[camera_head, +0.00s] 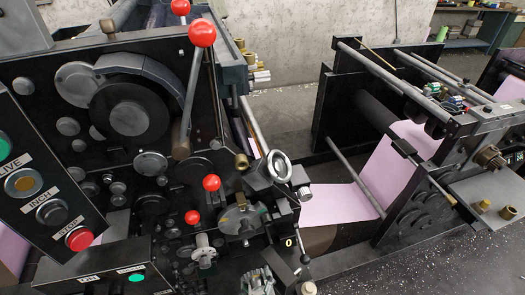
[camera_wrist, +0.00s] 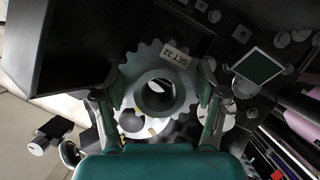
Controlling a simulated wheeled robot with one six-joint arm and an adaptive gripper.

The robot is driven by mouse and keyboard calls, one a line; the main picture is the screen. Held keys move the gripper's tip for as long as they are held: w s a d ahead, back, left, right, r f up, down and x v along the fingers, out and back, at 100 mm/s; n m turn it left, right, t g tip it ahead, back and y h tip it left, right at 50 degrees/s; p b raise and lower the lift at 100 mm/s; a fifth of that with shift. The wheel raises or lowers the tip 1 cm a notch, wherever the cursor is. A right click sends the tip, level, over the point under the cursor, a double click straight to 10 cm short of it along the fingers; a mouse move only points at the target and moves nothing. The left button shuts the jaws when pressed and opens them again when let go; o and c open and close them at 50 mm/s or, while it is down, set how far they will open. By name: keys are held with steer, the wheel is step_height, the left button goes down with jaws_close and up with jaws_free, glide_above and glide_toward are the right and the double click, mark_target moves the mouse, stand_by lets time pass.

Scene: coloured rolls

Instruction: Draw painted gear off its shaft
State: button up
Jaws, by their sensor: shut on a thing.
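In the wrist view, the toothed gear (camera_wrist: 138,64) fills the middle of the picture, grey-green, with a thick round hub, a dark bore and a pale label reading "SET 32". My gripper (camera_wrist: 160,88) has one finger on each side of the gear and is shut on its rim. Something pale shows through the bore. I cannot tell whether the shaft is still inside it. I cannot make out my gripper or this gear for certain in the head view.
In the head view, a black machine with red-knobbed levers (camera_head: 202,33) and a chrome handwheel (camera_head: 279,166) stands at left. A button panel (camera_head: 50,200) is close in front. A pink web (camera_head: 335,205) runs to the right unit. A dark box-like panel (camera_wrist: 70,45) is near my gripper's left.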

mark_target(259, 289)
steer(key=shift+d+v, duration=0.15)
steer(key=shift+v, duration=0.6)
steer(key=shift+d+v, duration=0.15)
steer(key=shift+v, duration=0.65)
steer(key=shift+r, duration=0.1)
